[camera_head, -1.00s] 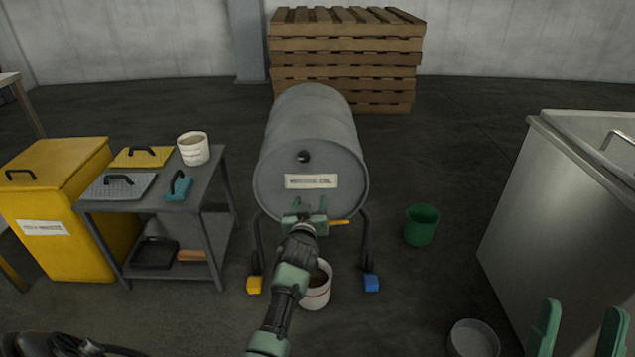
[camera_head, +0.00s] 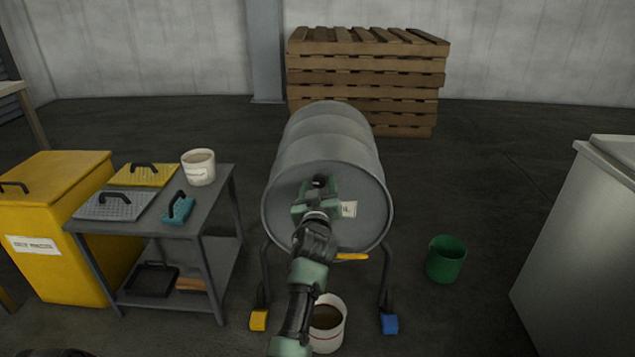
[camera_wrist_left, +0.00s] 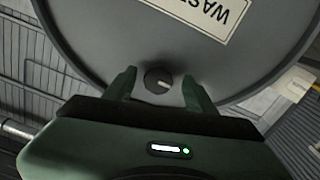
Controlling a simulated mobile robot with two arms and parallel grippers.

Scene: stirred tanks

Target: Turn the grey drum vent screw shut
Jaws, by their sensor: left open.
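The grey drum (camera_head: 375,205) lies on its side on a wheeled stand, its flat end facing me. The dark vent screw, a round knob with a pale mark (camera_wrist_left: 157,79), sits on that end by the white label (camera_wrist_left: 215,12). My left gripper (camera_head: 318,184) is in front of the drum's end and hides most of the knob and label in the head view. In the left wrist view its open fingers (camera_wrist_left: 160,86) stand on either side of the knob, with gaps on both sides. My right gripper is out of view.
A white bucket (camera_head: 327,337) with brown contents stands under the drum near a yellow tap lever (camera_head: 351,257). A green bucket (camera_head: 445,260) and steel cabinet (camera_head: 580,250) are at right. A grey cart (camera_head: 205,215) and yellow bin (camera_head: 60,270) stand at left, pallets (camera_head: 365,80) behind.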

